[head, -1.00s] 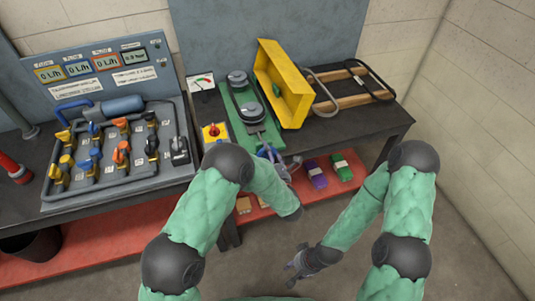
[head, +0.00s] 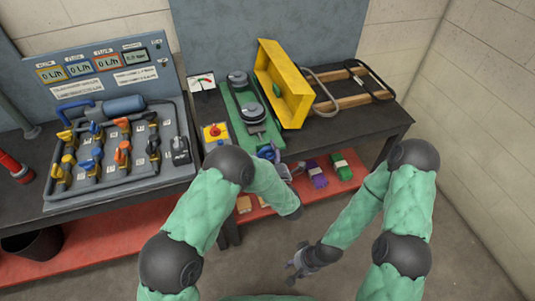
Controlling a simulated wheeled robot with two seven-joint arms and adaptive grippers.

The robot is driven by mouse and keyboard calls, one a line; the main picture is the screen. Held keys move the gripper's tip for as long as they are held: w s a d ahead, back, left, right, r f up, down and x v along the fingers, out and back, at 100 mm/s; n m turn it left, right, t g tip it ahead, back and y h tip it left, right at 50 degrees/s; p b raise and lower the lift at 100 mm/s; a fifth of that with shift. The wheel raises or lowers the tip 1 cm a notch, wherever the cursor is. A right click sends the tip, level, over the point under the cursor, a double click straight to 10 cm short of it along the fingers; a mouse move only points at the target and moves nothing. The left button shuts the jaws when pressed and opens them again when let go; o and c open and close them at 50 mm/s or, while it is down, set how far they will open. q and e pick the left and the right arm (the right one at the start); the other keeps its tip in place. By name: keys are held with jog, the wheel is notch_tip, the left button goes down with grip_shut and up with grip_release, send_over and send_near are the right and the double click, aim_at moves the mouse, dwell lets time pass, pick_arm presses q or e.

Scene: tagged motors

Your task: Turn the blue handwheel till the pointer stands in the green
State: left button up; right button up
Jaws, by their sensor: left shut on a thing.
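The blue handwheel (head: 266,152) is at the near end of the green belt stand (head: 245,125), at the table's front edge, and is partly hidden by my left arm and gripper. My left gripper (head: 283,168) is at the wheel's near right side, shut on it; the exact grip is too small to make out. The gauge (head: 202,81) with a white face and coloured arc stands behind, left of the stand. Its pointer is too small to read against the green. My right gripper (head: 294,268) hangs low over the floor, away from the table, and its fingers are unclear.
A yellow guard (head: 282,82) stands upright just right of the belt pulleys. A red button on a yellow box (head: 215,133) is left of the stand. A valve panel (head: 120,150) fills the left. Purple and green items lie on the red shelf (head: 355,168) below.

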pick_arm(q)
jog(key=shift+o, duration=0.2)
jog(key=shift+d+f+m, duration=0.1)
jog(key=shift+m, duration=0.3)
jog(key=o, duration=1.1)
jog(key=shift+c, duration=0.2)
jog(key=shift+f, duration=0.15)
jog(key=shift+s, duration=0.1)
jog(key=shift+s+f, duration=0.1)
jog(key=shift+s+d, duration=0.1)
jog(key=shift+s, duration=0.1)
jog(key=v, duration=0.7)
jog(key=shift+r, duration=0.45)
